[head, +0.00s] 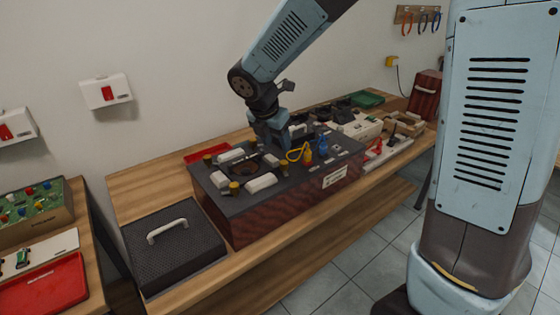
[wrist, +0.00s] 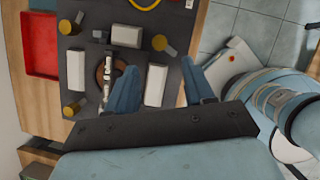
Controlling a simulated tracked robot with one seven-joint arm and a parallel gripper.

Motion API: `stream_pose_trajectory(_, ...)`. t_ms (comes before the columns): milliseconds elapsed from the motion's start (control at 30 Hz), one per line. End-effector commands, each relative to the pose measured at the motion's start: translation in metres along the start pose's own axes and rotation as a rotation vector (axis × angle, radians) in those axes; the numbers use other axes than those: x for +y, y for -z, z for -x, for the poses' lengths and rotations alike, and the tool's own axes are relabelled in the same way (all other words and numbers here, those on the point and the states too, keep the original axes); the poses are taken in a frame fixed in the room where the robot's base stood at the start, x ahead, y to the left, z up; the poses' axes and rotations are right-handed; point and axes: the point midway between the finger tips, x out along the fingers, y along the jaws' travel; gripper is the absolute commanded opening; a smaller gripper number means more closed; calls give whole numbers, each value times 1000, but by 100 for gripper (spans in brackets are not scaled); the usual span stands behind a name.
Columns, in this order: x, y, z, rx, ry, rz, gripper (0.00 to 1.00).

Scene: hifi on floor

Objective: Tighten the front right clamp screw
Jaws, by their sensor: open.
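A dark-topped box with dark red sides (head: 285,208) stands on the wooden bench and carries white blocks and yellow-capped clamp screws. The front right clamp screw (head: 284,169) stands by the box's front edge. In the wrist view this screw (wrist: 159,42) is beyond the fingertips, with a small grey lever beside it. My gripper (head: 271,146) is over the top of the box. In the wrist view my gripper (wrist: 161,72) is open, its blue fingers apart with a white block (wrist: 155,86) seen between them. The front left screw (head: 234,188) shows in the head view and is hidden in the wrist view.
Back screws (wrist: 64,27) (wrist: 71,109) flank a round copper-coloured part (wrist: 108,70). A yellow cable (head: 297,153) and blue and orange parts stand right of the front right screw. A black lidded case (head: 172,245) sits left; a red tray (wrist: 40,45) lies behind.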

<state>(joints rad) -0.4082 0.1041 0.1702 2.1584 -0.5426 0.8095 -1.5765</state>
Motion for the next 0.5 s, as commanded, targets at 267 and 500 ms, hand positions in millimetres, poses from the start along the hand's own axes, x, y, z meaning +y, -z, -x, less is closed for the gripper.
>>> stream_pose_trajectory(267,-1,1,-50,2,3,-1,53)
stream_pose_trajectory(500,0,0,-83,1,1,-1,53)
